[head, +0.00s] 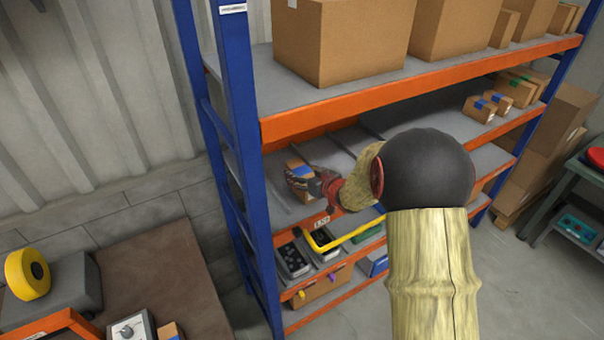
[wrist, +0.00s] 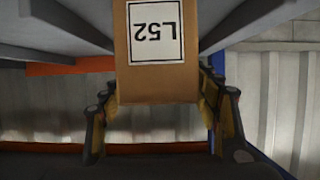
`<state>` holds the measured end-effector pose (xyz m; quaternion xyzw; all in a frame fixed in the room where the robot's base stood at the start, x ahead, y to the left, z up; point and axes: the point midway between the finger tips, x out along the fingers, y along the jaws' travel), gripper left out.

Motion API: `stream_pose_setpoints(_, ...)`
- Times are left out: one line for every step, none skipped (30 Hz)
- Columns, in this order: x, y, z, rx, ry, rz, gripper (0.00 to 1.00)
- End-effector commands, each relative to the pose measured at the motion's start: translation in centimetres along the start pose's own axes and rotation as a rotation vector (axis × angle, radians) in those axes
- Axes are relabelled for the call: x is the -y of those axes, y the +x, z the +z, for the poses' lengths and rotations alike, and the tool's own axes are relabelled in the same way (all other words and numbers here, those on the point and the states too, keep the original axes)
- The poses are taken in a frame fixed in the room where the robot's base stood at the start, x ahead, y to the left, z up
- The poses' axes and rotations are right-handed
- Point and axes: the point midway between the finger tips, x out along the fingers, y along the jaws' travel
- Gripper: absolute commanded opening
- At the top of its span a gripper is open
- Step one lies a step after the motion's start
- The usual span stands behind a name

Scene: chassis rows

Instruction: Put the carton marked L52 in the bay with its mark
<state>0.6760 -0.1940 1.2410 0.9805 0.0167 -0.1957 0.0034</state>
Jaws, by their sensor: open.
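The carton marked L52 (wrist: 155,75) fills the middle of the wrist view, its white label upside down there. In the head view a small carton with blue tape (head: 298,170) stands on the middle shelf, partly hidden by my gripper. My gripper (head: 316,184) is open at its near side. In the wrist view the gripper's fingers (wrist: 158,92) stand on both sides of the carton; I cannot tell whether they touch it. A white mark (head: 321,221) on the shelf's orange front edge lies just below the carton; it looks like L52 but is small.
Grey dividers (head: 358,133) split the middle shelf into bays. The blue rack post (head: 236,110) stands left of my gripper, and the upper shelf's orange beam (head: 330,117) is above. Other small cartons (head: 480,108) stand farther right.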

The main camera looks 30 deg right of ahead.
Motion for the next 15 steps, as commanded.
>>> stream_pose_setpoints(-0.1, -0.6, -0.1, -0.001, 0.0, 0.002, 0.62)
stream_pose_setpoints(-0.1, -0.9, -0.2, -0.002, 0.0, 0.002, 0.62)
stream_pose_setpoints(-0.1, -1.5, -0.2, -0.003, 0.0, 0.003, 0.62)
stream_pose_setpoints(-0.1, -2.0, -0.2, -0.003, -0.001, 0.002, 0.62)
stream_pose_setpoints(-0.1, -2.6, -0.2, -0.003, -0.001, 0.002, 0.62)
stream_pose_setpoints(-0.1, -3.5, -0.2, -0.004, 0.0, 0.003, 0.62)
stream_pose_setpoints(-0.2, -4.1, -0.2, -0.003, 0.001, 0.004, 0.62)
stream_pose_setpoints(-0.1, -4.8, -0.2, -0.003, 0.0, 0.003, 0.62)
stream_pose_setpoints(-0.1, -5.6, -0.1, -0.002, 0.0, 0.003, 0.62)
stream_pose_setpoints(-0.1, -6.3, -0.1, -0.002, 0.0, 0.004, 0.62)
stream_pose_setpoints(-0.1, -6.9, -0.1, -0.002, 0.0, 0.004, 0.62)
stream_pose_setpoints(-0.1, -7.7, -0.2, -0.002, 0.0, 0.004, 0.62)
stream_pose_setpoints(-0.1, -8.2, -0.2, -0.003, 0.001, 0.004, 0.62)
stream_pose_setpoints(-0.1, -8.8, -0.2, -0.003, 0.0, 0.003, 0.62)
stream_pose_setpoints(-0.1, -9.4, -0.1, -0.002, 0.0, 0.003, 0.62)
